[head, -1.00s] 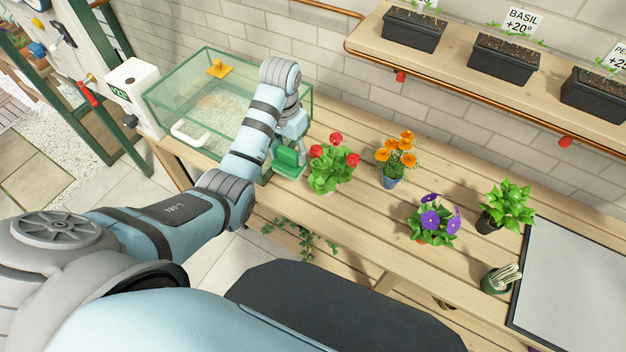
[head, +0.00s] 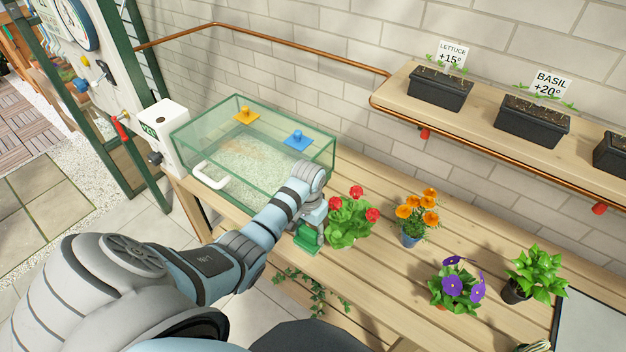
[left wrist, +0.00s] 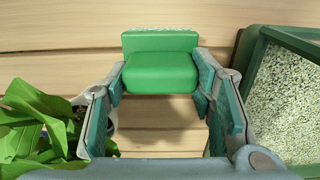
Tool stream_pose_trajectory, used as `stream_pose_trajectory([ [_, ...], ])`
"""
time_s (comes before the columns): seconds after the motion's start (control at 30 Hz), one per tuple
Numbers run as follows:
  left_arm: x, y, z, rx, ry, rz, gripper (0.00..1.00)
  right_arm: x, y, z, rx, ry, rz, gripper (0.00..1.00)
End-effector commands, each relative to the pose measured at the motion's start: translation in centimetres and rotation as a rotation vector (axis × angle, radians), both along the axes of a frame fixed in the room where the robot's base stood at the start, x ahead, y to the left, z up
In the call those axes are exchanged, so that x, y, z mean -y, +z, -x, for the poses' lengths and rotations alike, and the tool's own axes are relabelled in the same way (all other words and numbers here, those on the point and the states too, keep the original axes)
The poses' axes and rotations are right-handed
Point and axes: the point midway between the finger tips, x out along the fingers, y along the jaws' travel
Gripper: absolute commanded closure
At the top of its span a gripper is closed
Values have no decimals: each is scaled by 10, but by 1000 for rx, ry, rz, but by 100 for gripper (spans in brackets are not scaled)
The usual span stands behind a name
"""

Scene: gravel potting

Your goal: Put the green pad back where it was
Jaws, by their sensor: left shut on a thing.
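The green pad (head: 306,240) is at the bench, left of the red-flowered plant and in front of the glass tank. In the left wrist view the green pad (left wrist: 160,72) sits between both fingertips, with a flat green part (left wrist: 160,40) beyond its block. My left gripper (head: 311,226) points down and is shut on the pad; its fingers (left wrist: 160,82) touch the block's two sides. I cannot tell whether the pad's underside touches the bench. My right gripper is not in view.
The red-flowered plant (head: 350,232) is close on the right. Orange (head: 415,217) and purple (head: 455,288) flowers stand farther right. The bench's front left (head: 225,205) is bare.

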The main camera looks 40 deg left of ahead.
Motion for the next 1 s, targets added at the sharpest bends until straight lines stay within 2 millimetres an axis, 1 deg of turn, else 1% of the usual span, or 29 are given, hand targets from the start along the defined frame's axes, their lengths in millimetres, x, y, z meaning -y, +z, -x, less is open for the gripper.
stream_pose_trajectory([
  [0.07, 1, -1, 3, -8, 1, 3, 86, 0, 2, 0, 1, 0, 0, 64],
  [0.1, 1, 0, 3, -8, 1, 3, 47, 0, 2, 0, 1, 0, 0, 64],
  [0.17, 1, 0, 3, -8, 0, 3, 38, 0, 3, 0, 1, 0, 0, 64],
  [0.2, 1, 0, 3, -8, 0, 3, 31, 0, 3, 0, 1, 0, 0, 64],
  [0.47, 2, 1, 2, -7, -1, 3, 31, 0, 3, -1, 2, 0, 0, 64],
  [0.57, 1, 5, 2, -6, -1, 2, 31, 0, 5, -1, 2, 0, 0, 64],
  [0.67, 1, 22, 1, -4, -2, 1, 31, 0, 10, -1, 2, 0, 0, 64],
  [0.9, 1, 88, 1, -2, -1, 1, 31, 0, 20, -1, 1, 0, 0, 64],
  [1.0, 1, 109, 2, -3, -1, 2, 31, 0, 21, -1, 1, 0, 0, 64],
])
